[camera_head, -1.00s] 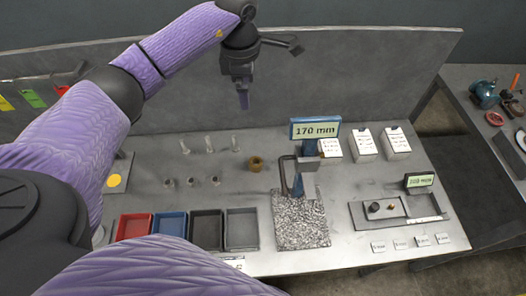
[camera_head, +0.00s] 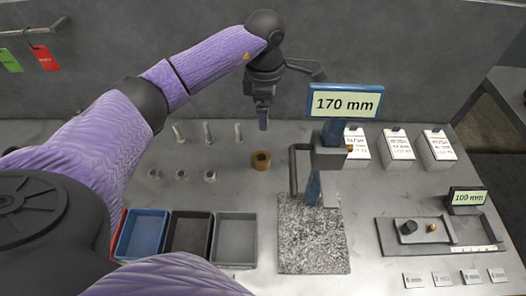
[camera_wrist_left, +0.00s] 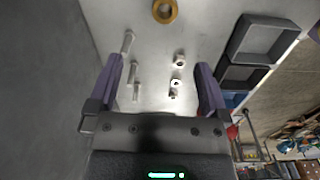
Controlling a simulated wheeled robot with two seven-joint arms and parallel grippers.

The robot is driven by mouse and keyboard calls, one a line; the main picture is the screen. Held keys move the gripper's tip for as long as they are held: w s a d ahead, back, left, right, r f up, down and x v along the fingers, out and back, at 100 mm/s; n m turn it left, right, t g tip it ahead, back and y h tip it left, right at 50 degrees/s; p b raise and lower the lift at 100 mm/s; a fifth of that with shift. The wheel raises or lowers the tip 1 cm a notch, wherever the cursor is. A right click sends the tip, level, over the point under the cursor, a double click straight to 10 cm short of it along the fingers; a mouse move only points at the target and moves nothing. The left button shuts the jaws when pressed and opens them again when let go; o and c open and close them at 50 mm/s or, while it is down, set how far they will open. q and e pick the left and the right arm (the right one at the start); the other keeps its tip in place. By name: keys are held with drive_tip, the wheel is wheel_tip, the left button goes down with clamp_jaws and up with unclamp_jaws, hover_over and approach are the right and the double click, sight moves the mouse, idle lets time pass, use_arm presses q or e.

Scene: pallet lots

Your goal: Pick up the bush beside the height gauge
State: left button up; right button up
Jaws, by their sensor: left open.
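The bush (camera_head: 261,160) is a short brass-brown ring standing on the bench, just left of the height gauge (camera_head: 328,160). The gauge has a blue column, a 170 mm display and a speckled grey base plate. My left gripper (camera_head: 263,124) points down above the bench, slightly above and behind the bush in the head view, apart from it. In the left wrist view the gripper (camera_wrist_left: 160,85) is open and empty, and the bush (camera_wrist_left: 165,11) shows at the top edge, beyond the fingertips. My right gripper is in neither view.
Blue, black and grey trays (camera_head: 236,240) lie in front. Labelled white boxes (camera_head: 436,147) and a small gauge tray (camera_head: 400,246) with a 100 mm display are at the right. A grey wall panel (camera_head: 180,70) stands behind.

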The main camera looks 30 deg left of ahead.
use_arm(q)
drive_tip(key=b, duration=0.4)
approach(262, 157)
drive_tip(key=shift+w+d+f, duration=0.2)
drive_tip(key=shift+w+f, duration=0.25)
drive_tip(key=shift+w, duration=0.15)
drive_tip(key=shift+f+b, duration=0.3)
drive_tip(key=shift+b, duration=0.05)
drive_tip(key=f, duration=0.3)
drive_tip(key=f+b, duration=0.1)
drive_tip(key=f, duration=0.2)
drive_tip(key=s+f+b, duration=0.1)
drive_tip(key=f, duration=0.1)
drive_tip(key=shift+a+f, duration=0.25)
drive_tip(key=shift+f, duration=0.15)
drive_tip(key=shift+f+b, duration=0.25)
drive_tip(key=shift+b, duration=0.05)
drive_tip(key=shift+r, duration=0.1)
drive_tip(key=c, duration=0.9)
clamp_jaws()
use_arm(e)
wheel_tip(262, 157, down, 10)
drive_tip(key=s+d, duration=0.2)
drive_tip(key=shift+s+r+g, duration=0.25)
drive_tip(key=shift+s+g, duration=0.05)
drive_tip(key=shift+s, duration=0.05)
